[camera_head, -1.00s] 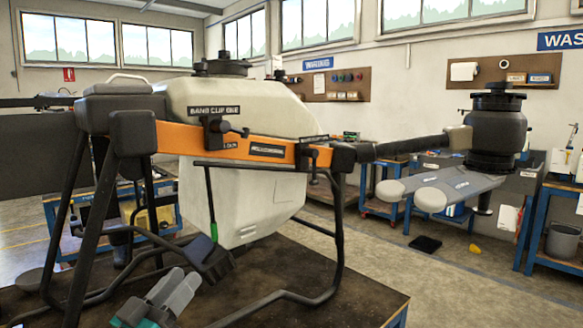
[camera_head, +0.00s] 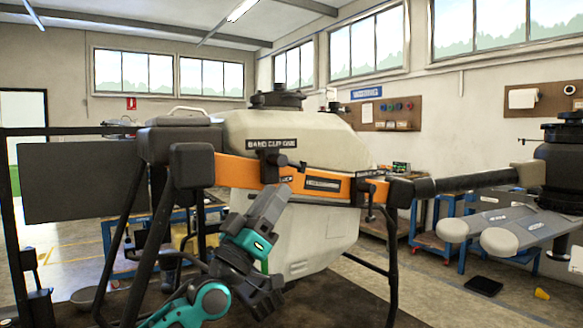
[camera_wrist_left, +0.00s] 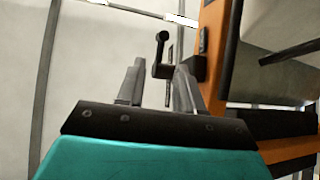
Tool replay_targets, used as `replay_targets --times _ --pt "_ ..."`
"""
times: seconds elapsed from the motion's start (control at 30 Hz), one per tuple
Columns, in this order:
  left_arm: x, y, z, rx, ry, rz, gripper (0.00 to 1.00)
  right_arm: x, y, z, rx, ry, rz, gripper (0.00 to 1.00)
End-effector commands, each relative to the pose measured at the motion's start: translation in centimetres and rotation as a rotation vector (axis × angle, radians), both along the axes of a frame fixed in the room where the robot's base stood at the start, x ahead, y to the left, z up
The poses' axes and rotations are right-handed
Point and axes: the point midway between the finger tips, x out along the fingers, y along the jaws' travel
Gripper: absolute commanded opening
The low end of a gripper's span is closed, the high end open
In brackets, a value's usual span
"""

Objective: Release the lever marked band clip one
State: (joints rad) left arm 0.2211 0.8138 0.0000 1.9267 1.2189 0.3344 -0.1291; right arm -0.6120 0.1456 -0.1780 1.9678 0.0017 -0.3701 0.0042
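The label "BAND CLIP ONE" (camera_head: 271,144) is on the drone's pale tank. Below it, a black clip with a lever (camera_head: 283,167) is mounted on the orange rail (camera_head: 238,170). My left gripper (camera_head: 272,200) has grey fingers and a teal body. It points up at the clip from just below. In the left wrist view, the gripper (camera_wrist_left: 160,68) is open. The black lever (camera_wrist_left: 162,40) with its round knob shows between and beyond the fingers, closer to the right one. I cannot tell whether a finger touches it. My right gripper is not in view.
A second black clip (camera_head: 370,187) sits on the rail's right end. A dark arm with a rotor (camera_head: 480,182) extends right.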

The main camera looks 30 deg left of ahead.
Motion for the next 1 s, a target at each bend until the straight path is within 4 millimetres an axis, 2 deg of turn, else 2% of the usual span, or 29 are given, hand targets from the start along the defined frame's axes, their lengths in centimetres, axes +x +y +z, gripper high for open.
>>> replay_targets --times 0.1,0.4,0.87,1.0 --pt "1.4 -0.2 1.7 -0.001 -0.003 -0.001 0.36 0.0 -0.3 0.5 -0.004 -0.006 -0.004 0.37" --pt "4.1 -0.6 4.1 0.000 -0.001 0.000 0.36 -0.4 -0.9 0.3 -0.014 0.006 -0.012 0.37" --pt "4.8 -0.7 4.6 0.001 0.002 0.000 0.36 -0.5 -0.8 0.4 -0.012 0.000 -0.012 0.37" --pt "4.8 -0.7 4.6 0.000 0.001 0.000 0.25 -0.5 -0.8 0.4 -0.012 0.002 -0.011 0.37"
